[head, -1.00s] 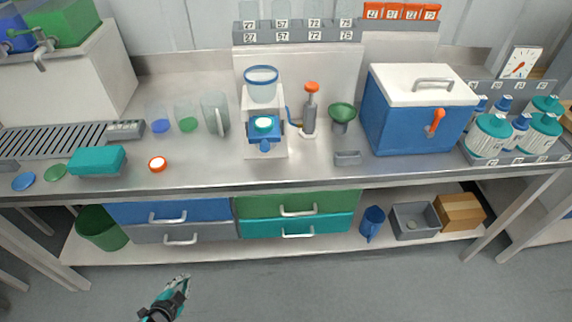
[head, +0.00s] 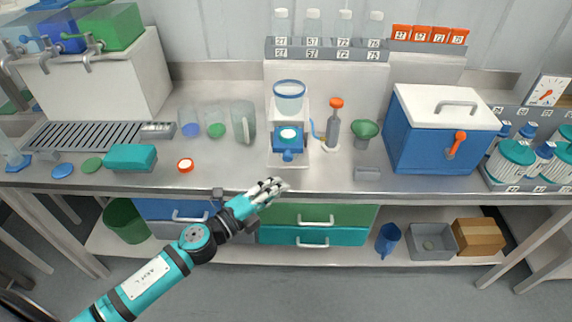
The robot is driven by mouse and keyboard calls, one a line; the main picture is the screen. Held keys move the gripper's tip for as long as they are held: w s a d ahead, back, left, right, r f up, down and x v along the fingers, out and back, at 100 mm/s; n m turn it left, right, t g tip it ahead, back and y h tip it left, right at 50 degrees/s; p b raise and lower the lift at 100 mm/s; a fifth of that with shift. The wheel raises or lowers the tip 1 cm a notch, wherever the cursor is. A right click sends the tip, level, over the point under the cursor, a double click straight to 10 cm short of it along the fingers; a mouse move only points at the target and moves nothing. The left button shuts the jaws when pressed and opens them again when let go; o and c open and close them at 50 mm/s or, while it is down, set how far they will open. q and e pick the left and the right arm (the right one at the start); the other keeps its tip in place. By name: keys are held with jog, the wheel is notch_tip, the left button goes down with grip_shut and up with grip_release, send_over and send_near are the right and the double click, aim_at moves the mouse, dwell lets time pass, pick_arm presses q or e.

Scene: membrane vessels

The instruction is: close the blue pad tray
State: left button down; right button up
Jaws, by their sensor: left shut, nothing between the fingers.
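The blue pad tray (head: 276,138) is in the head view on the worktop, low at the front of a white stand (head: 277,118). A pale round pad (head: 289,134) lies on it, and a blue knob or handle (head: 287,155) is on its front. The tray appears to stick out toward the table's front edge. My left gripper (head: 277,186) is shut and empty. In the picture it is at the front edge of the table, below and a little left of the tray, apart from it. My right gripper is not in view.
A clear blue-rimmed vessel (head: 289,98) sits above the tray. The worktop in front of the tray is clear.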

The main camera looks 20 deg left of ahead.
aim_at(278, 152)
pick_arm(q)
jog(key=w, duration=0.6)
jog(key=shift+w+p, duration=0.15)
jog(key=shift+p, duration=0.25)
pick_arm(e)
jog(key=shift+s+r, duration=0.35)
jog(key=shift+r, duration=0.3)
pick_arm(q)
jog(key=shift+d, duration=0.15)
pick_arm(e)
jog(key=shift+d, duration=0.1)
pick_arm(q)
jog(key=w, duration=0.2)
jog(key=w+a+b, duration=0.1)
jog(key=w, duration=0.2)
jog(key=w+a+b, duration=0.1)
jog(key=w, duration=0.2)
jog(key=shift+w+a+f, duration=0.1)
jog(key=shift+w+a, duration=0.05)
jog(key=shift+a, duration=0.1)
jog(key=shift+r, duration=0.2)
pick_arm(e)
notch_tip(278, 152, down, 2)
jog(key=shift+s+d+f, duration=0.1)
